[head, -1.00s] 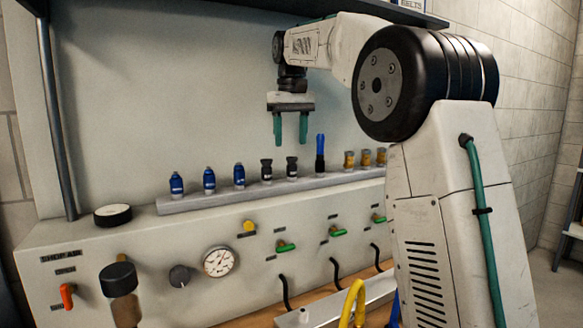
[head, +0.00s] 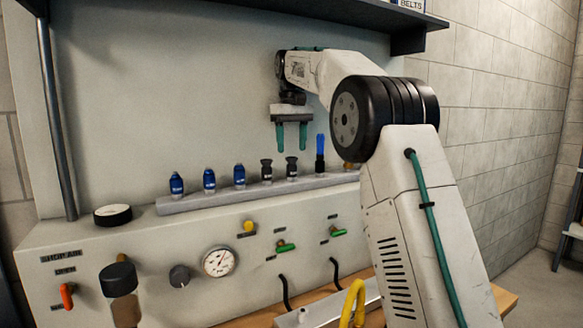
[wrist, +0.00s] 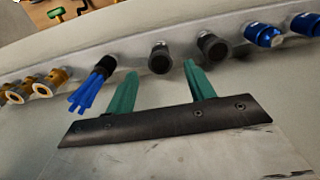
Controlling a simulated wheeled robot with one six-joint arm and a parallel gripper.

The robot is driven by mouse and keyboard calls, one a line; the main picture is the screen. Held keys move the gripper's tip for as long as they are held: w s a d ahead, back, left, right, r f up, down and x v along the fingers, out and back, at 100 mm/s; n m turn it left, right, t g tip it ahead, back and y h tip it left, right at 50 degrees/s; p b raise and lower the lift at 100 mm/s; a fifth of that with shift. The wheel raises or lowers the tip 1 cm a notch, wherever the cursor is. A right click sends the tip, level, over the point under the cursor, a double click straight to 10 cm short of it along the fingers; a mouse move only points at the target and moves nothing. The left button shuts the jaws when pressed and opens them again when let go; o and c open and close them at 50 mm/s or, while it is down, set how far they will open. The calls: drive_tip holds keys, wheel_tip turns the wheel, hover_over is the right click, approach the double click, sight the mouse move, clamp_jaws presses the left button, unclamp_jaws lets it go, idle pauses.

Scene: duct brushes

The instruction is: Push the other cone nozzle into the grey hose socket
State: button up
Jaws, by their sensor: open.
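Two small black fittings, the left (head: 266,170) and the right (head: 291,167), stand upright on a grey rail on the bench. They also show in the wrist view, the one (wrist: 213,47) and the other (wrist: 160,57); I take them for the cone nozzles, but their shape is not clear. My gripper (head: 291,149) points down, open and empty, above the rail near the right black fitting. In the wrist view its green fingers (wrist: 161,72) are apart, with a black fitting showing between their tips. I cannot make out a grey hose socket.
On the rail (head: 200,199) stand several blue fittings (head: 209,180) and a blue brush (head: 320,150) close right of the black fittings. Brass fittings (wrist: 48,84) show in the wrist view. A shelf (head: 380,22) overhangs. A yellow hose (head: 352,300) is at the front.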

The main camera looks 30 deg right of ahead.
sight(292, 163)
drive_tip(key=shift+f, duration=3.45)
clamp_jaws()
drive_tip(key=shift+r, duration=3)
